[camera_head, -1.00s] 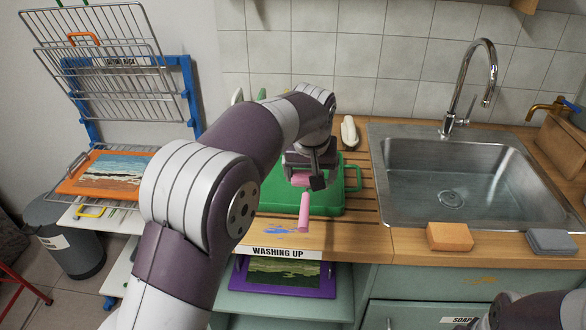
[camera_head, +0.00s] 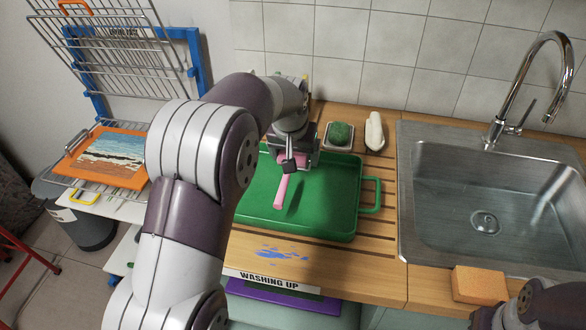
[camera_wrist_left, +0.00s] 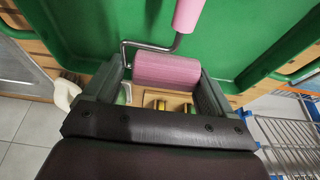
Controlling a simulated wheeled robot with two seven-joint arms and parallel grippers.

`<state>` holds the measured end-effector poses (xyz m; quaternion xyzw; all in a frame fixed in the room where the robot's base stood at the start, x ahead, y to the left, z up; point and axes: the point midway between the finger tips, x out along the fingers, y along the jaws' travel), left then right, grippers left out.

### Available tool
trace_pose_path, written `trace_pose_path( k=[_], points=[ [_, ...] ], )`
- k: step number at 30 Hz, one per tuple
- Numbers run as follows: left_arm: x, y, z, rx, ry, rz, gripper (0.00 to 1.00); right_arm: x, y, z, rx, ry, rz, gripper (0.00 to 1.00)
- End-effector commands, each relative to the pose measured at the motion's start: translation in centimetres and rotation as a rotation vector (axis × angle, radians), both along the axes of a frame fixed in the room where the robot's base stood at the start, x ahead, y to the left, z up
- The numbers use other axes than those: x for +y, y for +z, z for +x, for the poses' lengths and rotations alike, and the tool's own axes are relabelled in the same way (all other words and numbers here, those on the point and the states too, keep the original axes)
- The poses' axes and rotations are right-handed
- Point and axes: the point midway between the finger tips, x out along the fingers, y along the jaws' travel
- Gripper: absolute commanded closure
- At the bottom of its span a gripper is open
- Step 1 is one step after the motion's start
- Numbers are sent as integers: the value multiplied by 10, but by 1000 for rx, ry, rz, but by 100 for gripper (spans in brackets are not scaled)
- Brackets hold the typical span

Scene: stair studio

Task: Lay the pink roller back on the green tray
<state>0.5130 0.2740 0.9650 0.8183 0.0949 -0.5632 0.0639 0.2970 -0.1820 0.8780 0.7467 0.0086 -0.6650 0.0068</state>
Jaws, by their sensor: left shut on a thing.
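The pink roller has a pink handle (camera_head: 281,191) and a pink sleeve (camera_wrist_left: 167,70) joined by a bent metal rod. My left gripper (camera_head: 294,160) is shut on the sleeve, which lies between the fingers in the left wrist view. The handle points toward the front of the counter, over the green tray (camera_head: 340,229). A shadow lies on the tray beside the handle; I cannot tell whether any part of the roller touches it. The tray also fills the upper left wrist view (camera_wrist_left: 85,22). My left arm hides the tray's left side.
A steel sink (camera_head: 418,180) is right of the tray. A green scrubber (camera_head: 340,133) in a dish and a white object (camera_head: 374,131) stand behind the tray. An orange sponge (camera_head: 480,286) lies before the sink. A wire rack (camera_head: 130,60) stands left.

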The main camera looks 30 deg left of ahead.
Motion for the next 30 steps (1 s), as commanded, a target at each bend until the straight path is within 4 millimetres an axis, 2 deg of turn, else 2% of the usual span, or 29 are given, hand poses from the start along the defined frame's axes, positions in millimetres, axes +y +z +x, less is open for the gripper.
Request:
trace_pose_path(
  k=[4,9,20,21,30],
  points=[
    [7,-11,-2,0,0,0,45,0,-1,0,0,0,0,57],
    [6,-41,-2,1,-1,0,45,0,-5,0,0,0,0,57],
    [6,-47,-2,0,-1,0,45,0,-6,0,0,0,0,57],
    [6,-46,-2,-1,-1,1,2,0,-5,0,0,0,0,57],
    [6,-40,-2,-2,-1,0,0,0,-3,0,0,0,0,57]
  ],
)
